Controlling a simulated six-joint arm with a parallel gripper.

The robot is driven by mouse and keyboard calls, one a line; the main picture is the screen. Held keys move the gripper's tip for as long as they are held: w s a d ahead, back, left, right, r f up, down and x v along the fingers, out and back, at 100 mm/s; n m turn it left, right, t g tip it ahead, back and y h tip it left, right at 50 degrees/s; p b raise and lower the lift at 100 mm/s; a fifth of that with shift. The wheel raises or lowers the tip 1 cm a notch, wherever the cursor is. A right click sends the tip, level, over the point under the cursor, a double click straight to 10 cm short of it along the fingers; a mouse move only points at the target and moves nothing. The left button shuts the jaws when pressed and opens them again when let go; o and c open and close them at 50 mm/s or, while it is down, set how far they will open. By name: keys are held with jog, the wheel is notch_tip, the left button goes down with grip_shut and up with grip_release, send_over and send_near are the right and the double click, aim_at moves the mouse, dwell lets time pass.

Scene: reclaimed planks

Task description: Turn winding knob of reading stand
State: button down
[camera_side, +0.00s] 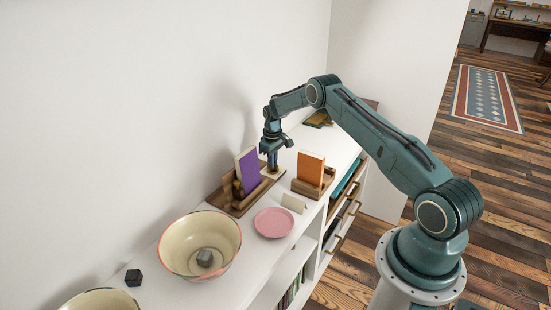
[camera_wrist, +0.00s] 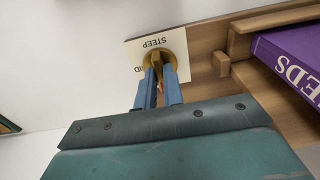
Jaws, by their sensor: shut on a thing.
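The wooden reading stand (camera_side: 238,206) is on the white shelf top against the wall, with a purple book (camera_side: 248,170) propped in it. In the wrist view, part of the stand's wood (camera_wrist: 208,62) and the purple book (camera_wrist: 295,60) show at the right. A round brass-coloured winding knob (camera_wrist: 174,42) sits at a cream label plate (camera_wrist: 134,52) marked "STEEP" and a partly hidden word. My gripper (camera_wrist: 158,72) is shut on the knob, its blue fingers covering part of it. In the side view my gripper (camera_side: 272,161) points down at the stand's right end.
An orange book (camera_side: 311,168) stands in a wooden holder right of my gripper. A pink plate (camera_side: 273,222), a folded card (camera_side: 294,203), a cream bowl (camera_side: 180,245) holding a grey block, and a dark cube (camera_side: 133,277) are nearer the camera.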

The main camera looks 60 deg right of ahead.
jog(key=shift+m, duration=0.3)
jog(key=m, duration=1.7)
dwell(0.3)
jog(key=c, duration=1.5)
grip_release()
